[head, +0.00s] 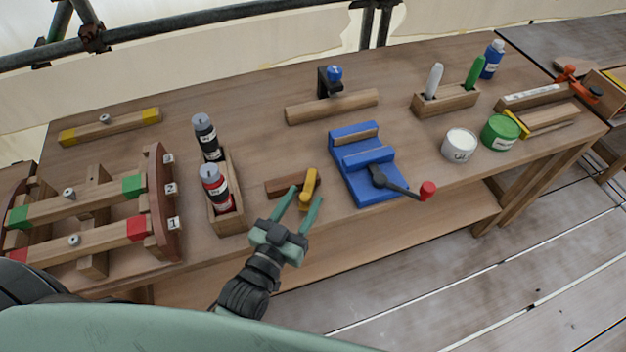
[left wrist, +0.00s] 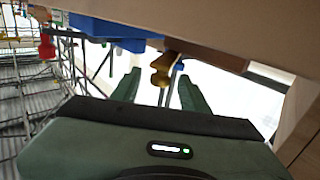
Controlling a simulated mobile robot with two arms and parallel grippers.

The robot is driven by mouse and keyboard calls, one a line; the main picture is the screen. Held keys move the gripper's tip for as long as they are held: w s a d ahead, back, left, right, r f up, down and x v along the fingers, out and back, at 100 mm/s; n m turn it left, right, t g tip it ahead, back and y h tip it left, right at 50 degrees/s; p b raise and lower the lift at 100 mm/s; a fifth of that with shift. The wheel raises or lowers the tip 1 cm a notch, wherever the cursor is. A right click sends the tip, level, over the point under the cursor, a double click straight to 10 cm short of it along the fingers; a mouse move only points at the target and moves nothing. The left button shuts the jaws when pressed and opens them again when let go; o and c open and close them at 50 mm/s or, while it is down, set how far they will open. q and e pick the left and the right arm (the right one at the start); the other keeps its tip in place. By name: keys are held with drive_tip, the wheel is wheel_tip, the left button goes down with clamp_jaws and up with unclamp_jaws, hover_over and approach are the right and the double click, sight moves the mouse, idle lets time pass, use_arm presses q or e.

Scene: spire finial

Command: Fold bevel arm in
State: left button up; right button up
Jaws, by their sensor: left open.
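The bevel lies near the front edge of the workbench, with a brown wooden stock (head: 283,187) and a yellow arm (head: 309,182) at its right end. The arm stands at an angle to the stock, pointing toward the front edge. My left gripper (head: 305,198) is open, its two green fingers reaching up from the front edge on either side of the yellow arm's near end. In the left wrist view, the yellow arm end (left wrist: 161,70) shows between the open fingers (left wrist: 158,90); I cannot tell whether either finger touches it. My right gripper is not in view.
A blue vise (head: 365,180) with a red-knobbed handle (head: 427,190) stands right of the bevel. A wooden box (head: 227,217) with two bottles stands left. A white tub (head: 459,145) and green tin (head: 500,132) are farther right. The bench behind the bevel is mostly clear.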

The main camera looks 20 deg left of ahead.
sight(307, 193)
use_arm(q)
drive_tip(key=w, duration=0.2)
drive_tip(key=shift+w+d+r, duration=0.1)
drive_tip(key=shift+w+d, duration=0.15)
drive_tip(key=shift+w, duration=0.15)
drive_tip(key=shift+w+d, duration=0.15)
drive_tip(key=shift+w, duration=0.7)
drive_tip(key=c, duration=0.8)
clamp_jaws()
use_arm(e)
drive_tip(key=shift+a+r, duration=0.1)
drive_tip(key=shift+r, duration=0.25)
